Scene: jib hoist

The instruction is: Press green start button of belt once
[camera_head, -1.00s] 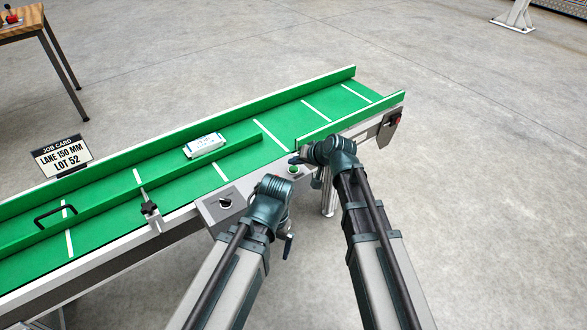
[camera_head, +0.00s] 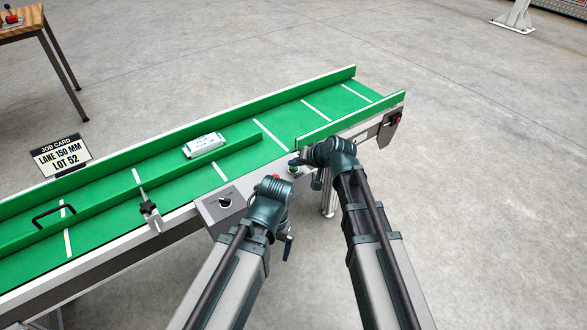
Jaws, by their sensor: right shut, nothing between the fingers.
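The green start button (camera_head: 293,169) shows on the grey control panel (camera_head: 212,208) at the near side of the belt conveyor (camera_head: 232,176). My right gripper (camera_head: 294,162) is shut and empty, its tip right at the top of the green button. I cannot tell whether it touches the button. A red button (camera_head: 276,178) partly shows behind my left wrist. My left gripper (camera_head: 289,241) hangs in front of the panel, small and partly hidden by its wrist; its jaws cannot be read.
A white packet (camera_head: 204,146) lies on the green belt beside a guide rail. A dark knob (camera_head: 225,202) sits on the panel. A job card (camera_head: 62,157) reading "LANE 150 MM, LOT 52" stands at the far side. A wooden table (camera_head: 22,22) is at upper left.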

